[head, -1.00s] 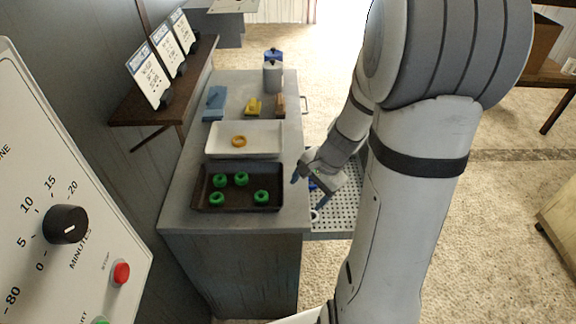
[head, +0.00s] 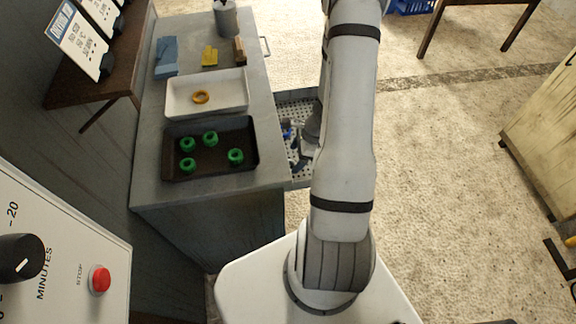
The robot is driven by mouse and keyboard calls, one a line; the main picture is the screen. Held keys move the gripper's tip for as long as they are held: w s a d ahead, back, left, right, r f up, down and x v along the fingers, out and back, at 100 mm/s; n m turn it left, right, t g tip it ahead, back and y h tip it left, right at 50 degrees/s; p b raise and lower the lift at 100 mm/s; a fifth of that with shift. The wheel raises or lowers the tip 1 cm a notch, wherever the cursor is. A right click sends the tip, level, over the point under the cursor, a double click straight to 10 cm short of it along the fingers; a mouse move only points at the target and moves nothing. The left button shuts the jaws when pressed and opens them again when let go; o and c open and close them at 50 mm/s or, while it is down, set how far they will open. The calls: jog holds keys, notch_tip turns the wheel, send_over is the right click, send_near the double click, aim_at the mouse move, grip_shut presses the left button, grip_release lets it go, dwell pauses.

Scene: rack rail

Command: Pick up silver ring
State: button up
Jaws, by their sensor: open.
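My gripper (head: 293,151) is over the perforated grey tray (head: 303,97) at the right side of the counter, pointing down with its fingers apart. It is small and partly covered by my arm. I cannot make out the silver ring in this view; the gripper and forearm cover part of the tray. A small blue thing (head: 286,131) shows at the tray beside the gripper; I cannot tell its shape.
Blue, yellow and brown blocks and a grey canister (head: 226,18) stand behind. A panel with a red button (head: 100,279) is at lower left.

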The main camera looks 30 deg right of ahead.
aim_at(292, 162)
jog(key=x, duration=0.4)
jog(key=shift+d+f, duration=0.1)
jog(key=shift+f, duration=0.1)
jog(key=shift+s, duration=0.1)
jog(key=c, duration=1.1)
jog(key=shift+o, duration=0.2)
jog(key=shift+r, duration=0.1)
